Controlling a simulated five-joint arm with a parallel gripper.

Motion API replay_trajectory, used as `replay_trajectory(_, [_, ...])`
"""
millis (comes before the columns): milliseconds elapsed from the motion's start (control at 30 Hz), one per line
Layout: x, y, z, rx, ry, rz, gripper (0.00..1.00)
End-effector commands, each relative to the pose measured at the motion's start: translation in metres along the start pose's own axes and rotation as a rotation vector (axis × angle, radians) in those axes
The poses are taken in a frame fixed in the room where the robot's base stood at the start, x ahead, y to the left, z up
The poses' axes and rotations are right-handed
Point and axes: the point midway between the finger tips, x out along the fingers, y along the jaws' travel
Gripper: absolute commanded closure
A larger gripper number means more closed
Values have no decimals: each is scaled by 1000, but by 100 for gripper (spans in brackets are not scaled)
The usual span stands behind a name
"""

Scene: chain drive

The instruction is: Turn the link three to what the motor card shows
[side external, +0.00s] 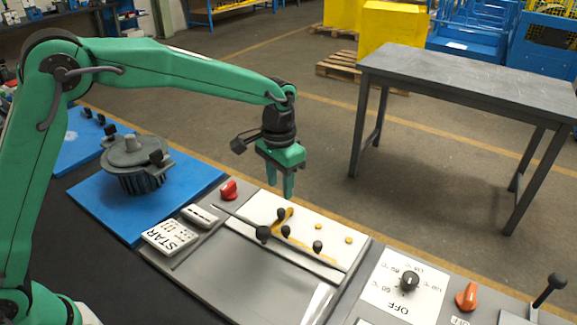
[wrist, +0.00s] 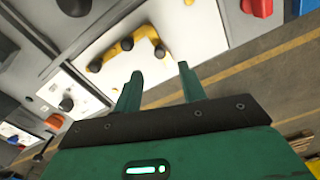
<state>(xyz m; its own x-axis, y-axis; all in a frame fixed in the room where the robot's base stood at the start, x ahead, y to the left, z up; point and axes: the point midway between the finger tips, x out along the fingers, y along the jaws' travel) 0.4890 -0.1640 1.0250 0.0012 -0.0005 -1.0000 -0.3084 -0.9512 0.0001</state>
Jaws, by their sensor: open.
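The motor card (side external: 170,237) is white, lies left of the panel and reads STAR, with a small diagram I cannot read clearly. A white plate (side external: 331,270) bears yellow links (side external: 299,241) with several black knobs (side external: 317,246). In the wrist view the yellow links (wrist: 111,52) and black knobs (wrist: 127,44) lie beyond my fingers. I cannot tell which link is the third. My gripper (side external: 281,193) points down, above and behind the links in the side view. It is open and empty, with a gap between its fingertips in the wrist view (wrist: 159,70).
A red knob (side external: 229,190) stands left of the plate. A motor (side external: 132,165) sits on a blue mat (side external: 104,213). At right are a black dial (side external: 409,282), an orange knob (side external: 467,296) and a black-topped lever (side external: 548,290). The air around my gripper looks clear.

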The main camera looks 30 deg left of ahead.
Motion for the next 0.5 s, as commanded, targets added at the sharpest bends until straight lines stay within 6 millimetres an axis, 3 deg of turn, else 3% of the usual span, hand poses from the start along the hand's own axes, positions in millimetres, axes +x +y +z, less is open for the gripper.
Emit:
replay_trajectory(267, [3, 1, -1, 1, -2, 0, 59])
replay_trajectory(500, [19, 0, 0, 1, -4, 0, 59])
